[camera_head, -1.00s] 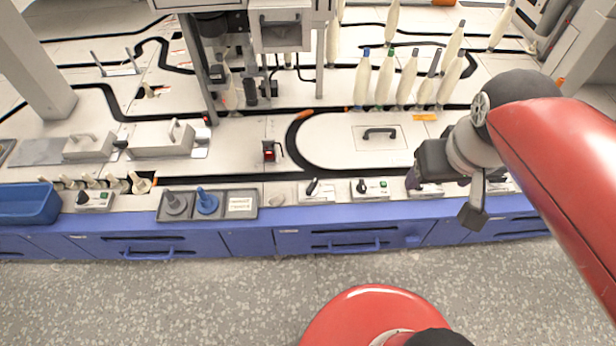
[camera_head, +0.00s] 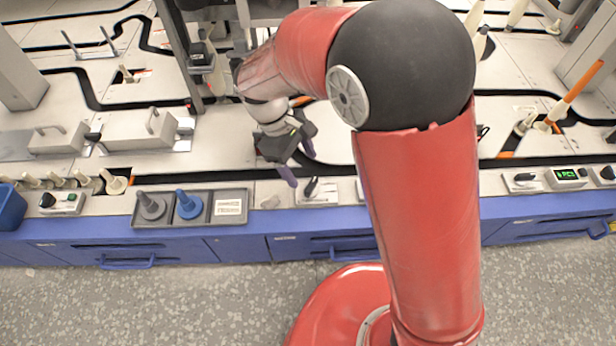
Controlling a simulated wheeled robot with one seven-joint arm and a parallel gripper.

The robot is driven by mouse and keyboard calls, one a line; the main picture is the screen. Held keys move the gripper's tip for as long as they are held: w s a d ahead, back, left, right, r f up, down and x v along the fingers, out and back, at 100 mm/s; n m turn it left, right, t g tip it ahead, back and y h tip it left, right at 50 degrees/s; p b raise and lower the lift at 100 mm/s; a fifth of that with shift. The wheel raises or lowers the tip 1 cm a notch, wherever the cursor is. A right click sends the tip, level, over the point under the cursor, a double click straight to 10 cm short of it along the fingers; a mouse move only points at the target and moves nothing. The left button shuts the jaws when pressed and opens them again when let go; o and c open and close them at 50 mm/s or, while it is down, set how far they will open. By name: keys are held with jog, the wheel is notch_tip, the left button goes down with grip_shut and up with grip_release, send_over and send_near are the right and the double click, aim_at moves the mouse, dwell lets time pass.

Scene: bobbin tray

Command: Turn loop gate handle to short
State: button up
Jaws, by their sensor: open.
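A small black lever handle (camera_head: 312,186) stands on a pale plate (camera_head: 322,198) at the front edge of the bench, left of my red arm. It leans up and to the right. It looks like the loop gate handle, but no label or position mark on it is readable. My gripper (camera_head: 300,167) is open and empty, just above and left of the lever, with its purple-grey fingers pointing down. One fingertip is close to the lever's left side. I cannot tell whether they touch.
A grey tray (camera_head: 243,218) with a grey and a blue spindle and a label card lies left of the lever. A switch box (camera_head: 62,203) with a black knob is farther left. More control boxes (camera_head: 566,178) stand at the right. My arm hides the bench's middle right.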

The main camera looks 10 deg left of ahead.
aim_at(312, 185)
jog(key=b+x, duration=0.1)
jog(key=x, duration=0.5)
jog(key=c, duration=1)
jog(key=shift+r+m, duration=0.1)
jog(key=shift+m, duration=0.3)
jog(key=shift+d+r+m+g+p, duration=0.1)
jog(key=shift+m+g+p, duration=0.3)
jog(key=shift+m+p, duration=0.25)
jog(key=m+g+y+p, duration=0.1)
jog(key=m+p, duration=0.1)
jog(key=m, duration=0.1)
jog(key=shift+d, duration=0.1)
jog(key=m+y+p, duration=0.1)
jog(key=m, duration=0.2)
jog(key=m+g+y+p, duration=0.1)
jog(key=m, duration=0.3)
jog(key=shift+d, duration=0.15)
